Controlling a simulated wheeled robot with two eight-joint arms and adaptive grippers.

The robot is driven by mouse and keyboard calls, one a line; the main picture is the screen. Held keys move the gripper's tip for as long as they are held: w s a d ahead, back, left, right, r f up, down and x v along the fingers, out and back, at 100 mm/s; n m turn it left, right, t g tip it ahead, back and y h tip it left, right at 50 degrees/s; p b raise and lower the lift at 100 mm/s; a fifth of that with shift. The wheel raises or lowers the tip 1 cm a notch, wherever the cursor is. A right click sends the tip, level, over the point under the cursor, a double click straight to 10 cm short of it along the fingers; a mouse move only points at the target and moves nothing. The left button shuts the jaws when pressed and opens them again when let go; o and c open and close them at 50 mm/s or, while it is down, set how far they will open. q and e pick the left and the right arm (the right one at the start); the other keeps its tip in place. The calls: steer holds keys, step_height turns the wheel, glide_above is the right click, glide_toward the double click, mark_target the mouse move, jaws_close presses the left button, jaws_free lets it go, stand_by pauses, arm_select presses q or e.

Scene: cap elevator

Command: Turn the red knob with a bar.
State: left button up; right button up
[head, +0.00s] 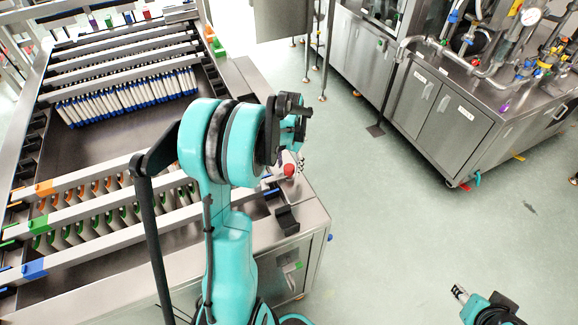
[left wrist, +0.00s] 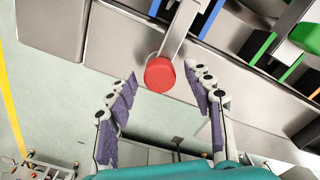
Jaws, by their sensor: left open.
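The red knob (head: 289,170) sits at the right end of the metal machine, just below my left gripper (head: 294,160). In the left wrist view the red knob (left wrist: 160,75) is round, with a grey metal bar (left wrist: 178,32) running up and to the right from it. My left gripper (left wrist: 161,73) is open, its purple-padded fingers on either side of the knob, with visible gaps. I cannot tell how far the fingertips are from the knob in depth. My right gripper (head: 460,292) is at the lower right, over the floor, far from the knob.
The machine's rails (head: 110,185) and a row of white and blue tubes (head: 128,97) lie to the left. A steel cabinet (head: 440,120) with pipes and a gauge stands at the upper right. The green floor (head: 400,220) between is clear.

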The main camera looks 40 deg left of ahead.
arm_select(q)
steer(key=shift+f, duration=0.1)
jaws_close()
steer(key=shift+m, duration=0.4)
steer(key=m, duration=0.3)
steer(key=shift+m+b, duration=0.4)
steer(key=m, duration=0.4)
steer(key=shift+m+b, duration=0.3)
steer(key=m, duration=0.8)
steer(key=shift+m+b, duration=0.3)
steer(key=shift+b, duration=0.05)
steer(key=shift+a, duration=0.1)
